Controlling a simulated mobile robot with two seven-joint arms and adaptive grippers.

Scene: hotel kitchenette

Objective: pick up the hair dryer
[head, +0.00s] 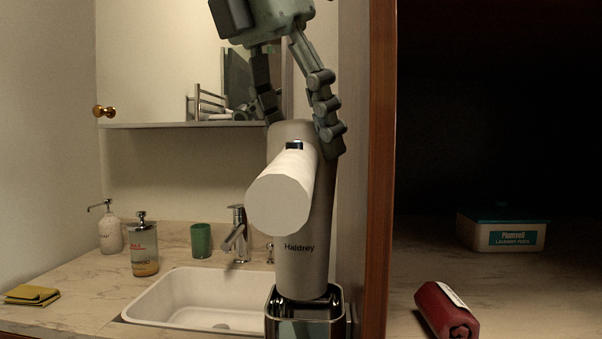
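The hair dryer (303,240), marked "Haldrey", is upright near the middle of the head view. It has a grey body and a white cylinder jutting towards me and down to the left. My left gripper (300,130), seen from the top edge, points down with its fingers on both sides of the dryer's top. The fingers look closed against it. The dryer's lower end is at a dark, chrome-rimmed square holder (335,318); I cannot tell whether it rests in it. My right gripper is out of view.
A white sink (170,297) and tap (236,235) lie left of the dryer. A green cup (201,241), soap bottles (144,247) and folded cloth (32,295) stand farther left. A wooden panel (377,200) borders a recess with a laundry tub (503,230) and red roll (446,312).

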